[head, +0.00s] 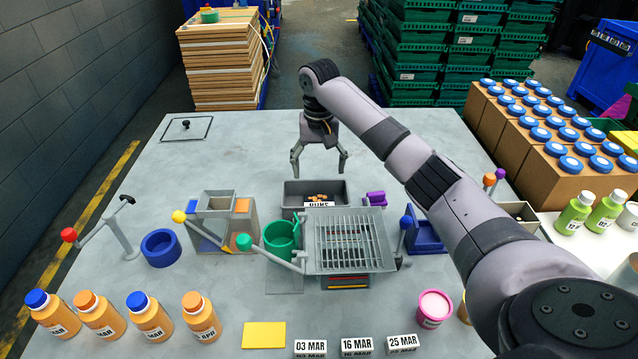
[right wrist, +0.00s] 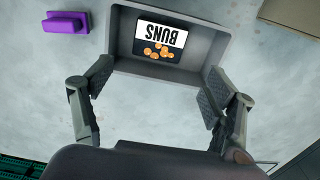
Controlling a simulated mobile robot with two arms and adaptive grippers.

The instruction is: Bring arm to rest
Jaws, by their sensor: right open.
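My right gripper (head: 319,165) is open and empty. In the head view it hangs just behind the grey bin (head: 290,190) labelled BUNS. In the right wrist view its fingers (right wrist: 158,100) are spread wide, with the bin (right wrist: 220,48) ahead of them. My right arm reaches in from the lower right of the head view across the table. My left gripper is not in view.
A metal grate (head: 350,240) stands in front of the bin. A purple block (head: 376,199) is to the bin's right. A green cup (head: 280,240), orange bottles (head: 152,316) and date blocks (head: 357,346) occupy the front. The table's back left is mostly clear.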

